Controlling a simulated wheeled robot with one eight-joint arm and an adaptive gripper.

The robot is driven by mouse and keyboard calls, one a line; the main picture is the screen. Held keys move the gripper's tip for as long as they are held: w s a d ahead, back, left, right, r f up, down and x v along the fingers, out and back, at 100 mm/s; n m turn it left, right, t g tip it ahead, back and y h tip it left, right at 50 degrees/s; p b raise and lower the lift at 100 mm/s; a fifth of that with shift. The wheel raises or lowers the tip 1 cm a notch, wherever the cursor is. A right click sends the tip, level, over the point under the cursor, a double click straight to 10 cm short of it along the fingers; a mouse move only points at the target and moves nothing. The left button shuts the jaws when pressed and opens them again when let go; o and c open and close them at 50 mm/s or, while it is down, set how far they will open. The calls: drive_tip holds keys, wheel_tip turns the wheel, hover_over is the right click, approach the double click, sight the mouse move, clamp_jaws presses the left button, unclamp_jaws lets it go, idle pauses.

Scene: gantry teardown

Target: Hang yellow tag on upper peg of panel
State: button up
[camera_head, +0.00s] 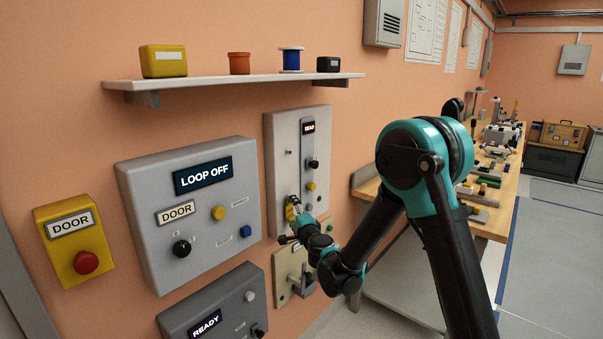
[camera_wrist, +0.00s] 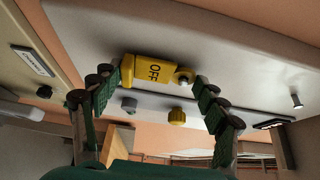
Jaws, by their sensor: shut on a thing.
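The yellow tag (camera_wrist: 150,71), marked OFF, is between the fingertips of my gripper (camera_wrist: 157,80) in the wrist view, and my gripper is shut on it. A round metal peg end (camera_wrist: 183,77) shows at the tag's right end; I cannot tell if the tag is still around it. The upper peg (camera_wrist: 296,98) stands bare, farther right. In the head view the tag (camera_head: 290,212) is low on the tall grey panel (camera_head: 283,130), and the upper peg (camera_head: 289,153) is above it. My gripper (camera_head: 297,222) partly covers that area.
A black knob (camera_head: 313,164) is right of the upper peg. A shelf (camera_head: 220,83) runs above; a LOOP OFF box (camera_head: 140,215) stands left. A workbench (camera_head: 497,215) is behind my arm.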

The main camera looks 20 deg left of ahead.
drive_tip(key=c, duration=0.4)
drive_tip(key=s+d, duration=0.2)
drive_tip(key=d, duration=0.4)
drive_tip(key=shift+s, duration=0.2)
idle(0.4)
drive_tip(key=shift+r, duration=0.1)
